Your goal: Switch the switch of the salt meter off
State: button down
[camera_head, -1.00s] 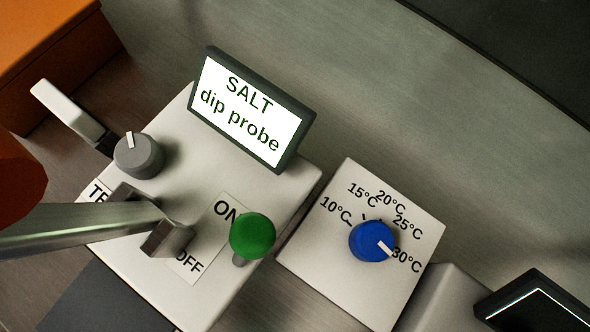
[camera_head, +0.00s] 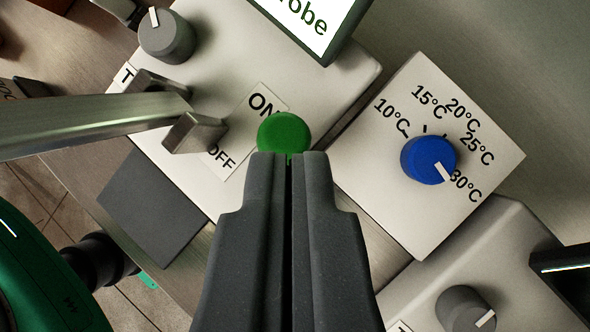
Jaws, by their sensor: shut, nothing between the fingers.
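The salt meter (camera_head: 335,95) is a pale box, and only the lower end of its lit display (camera_head: 312,22) shows at the top. Its switch is a green round knob (camera_head: 284,133), with its plate reading ON above and OFF below to the left. The knob sits nearer the ON end. My gripper (camera_head: 288,158) is shut and empty, and its fingertips lie just below the knob in the picture, overlapping its lower edge. I cannot tell whether they touch it. The stem of the switch is hidden behind the fingers.
A grey dial (camera_head: 167,37) sits on the meter's upper left. A metal bar (camera_head: 90,124) with a blocky end (camera_head: 193,133) crosses the meter left of the switch. A temperature box with a blue dial (camera_head: 428,160) stands close on the right. Another device (camera_head: 500,255) is at lower right.

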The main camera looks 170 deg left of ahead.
aim_at(259, 143)
jog(key=x, duration=0.8)
jog(key=shift+f, duration=0.15)
jog(key=shift+b, duration=0.3)
jog(key=s+b, duration=0.2)
jog(key=shift+s+r, duration=0.3)
jog(key=shift+r, duration=0.35)
jog(key=shift+r, duration=0.65)
jog(key=p+v, duration=0.1)
jog(key=v, duration=1.2)
jog(key=shift+r, duration=0.3)
